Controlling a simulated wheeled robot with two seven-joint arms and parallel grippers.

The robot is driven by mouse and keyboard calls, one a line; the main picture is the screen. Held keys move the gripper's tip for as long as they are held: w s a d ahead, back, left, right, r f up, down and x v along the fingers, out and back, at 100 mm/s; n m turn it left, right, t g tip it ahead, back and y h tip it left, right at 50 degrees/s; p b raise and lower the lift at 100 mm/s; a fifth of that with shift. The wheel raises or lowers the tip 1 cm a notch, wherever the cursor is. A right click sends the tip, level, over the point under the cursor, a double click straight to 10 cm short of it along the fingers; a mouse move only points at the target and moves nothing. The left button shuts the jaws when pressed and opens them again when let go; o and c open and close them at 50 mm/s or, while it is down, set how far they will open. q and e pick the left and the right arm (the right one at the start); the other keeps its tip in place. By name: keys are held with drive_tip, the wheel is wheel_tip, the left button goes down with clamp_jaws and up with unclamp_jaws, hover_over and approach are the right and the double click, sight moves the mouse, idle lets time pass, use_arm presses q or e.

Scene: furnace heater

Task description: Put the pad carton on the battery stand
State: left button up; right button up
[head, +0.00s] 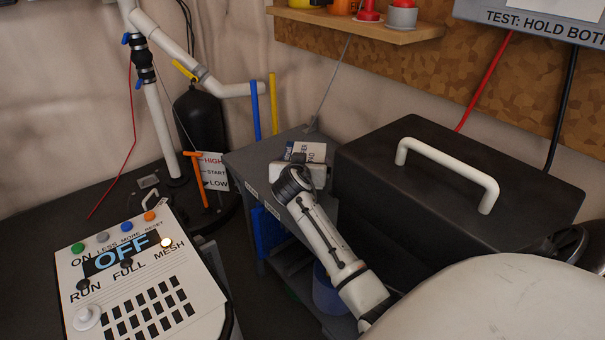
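A small white carton (311,152) with dark lettering, partly readable as "PAD", shows above the grey stand (248,160), near its right side. I take it for the pad carton; its lower part is hidden by my gripper. My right gripper (306,166) is at the carton, at the end of the arm that comes in from the lower right. Its fingers are hidden behind the wrist, so I cannot tell whether they grip the carton or whether the carton rests on the stand. No label here names the battery stand. My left gripper is out of view.
A large black box (385,195) with a white handle (450,170) stands right of the stand. A control panel (140,285) reading "OFF" is at lower left. Blue and yellow upright bars (255,110) rise behind the stand. The stand's left top is bare.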

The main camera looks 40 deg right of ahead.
wheel_tip(320, 180, down, 3)
drive_tip(key=shift+f+b, duration=0.1)
drive_tip(key=shift+b, duration=0.55)
drive_tip(key=shift+f, duration=0.35)
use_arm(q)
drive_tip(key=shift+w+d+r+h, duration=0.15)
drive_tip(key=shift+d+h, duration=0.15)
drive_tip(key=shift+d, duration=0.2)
use_arm(e)
drive_tip(key=shift+r, duration=0.1)
drive_tip(key=o, duration=1)
drive_tip(key=shift+f, duration=0.25)
drive_tip(key=shift+r, duration=0.25)
drive_tip(key=p+v, duration=0.2)
drive_tip(key=v, duration=0.4)
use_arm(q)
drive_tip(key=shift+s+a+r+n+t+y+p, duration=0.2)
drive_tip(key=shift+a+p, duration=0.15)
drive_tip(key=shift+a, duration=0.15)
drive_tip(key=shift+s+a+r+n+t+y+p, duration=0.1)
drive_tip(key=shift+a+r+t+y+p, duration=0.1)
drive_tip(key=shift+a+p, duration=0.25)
use_arm(e)
drive_tip(key=v, duration=0.6)
drive_tip(key=shift+f, duration=0.1)
